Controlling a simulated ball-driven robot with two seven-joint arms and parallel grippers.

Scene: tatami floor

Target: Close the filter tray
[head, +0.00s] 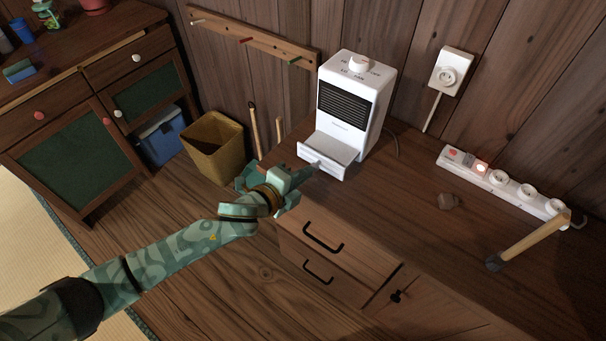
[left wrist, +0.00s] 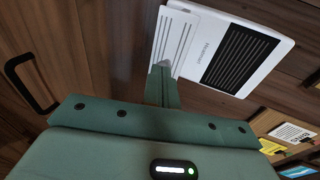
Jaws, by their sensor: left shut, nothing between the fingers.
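The filter tray (head: 326,154) is a white drawer that sticks out from the lower front of the white appliance (head: 357,94). The appliance stands upright on the wooden cabinet top and has a black grille and a knob on top. My left gripper (head: 309,172) is shut and empty, right in front of the tray's front face. In the left wrist view the shut fingertips (left wrist: 162,70) reach the edge of the tray (left wrist: 174,38); I cannot tell whether they touch it. The appliance body (left wrist: 222,48) is beside it. My right gripper is not in view.
Drawers with black handles (head: 323,238) are below. A yellow bin (head: 214,146) stands at left on the floor.

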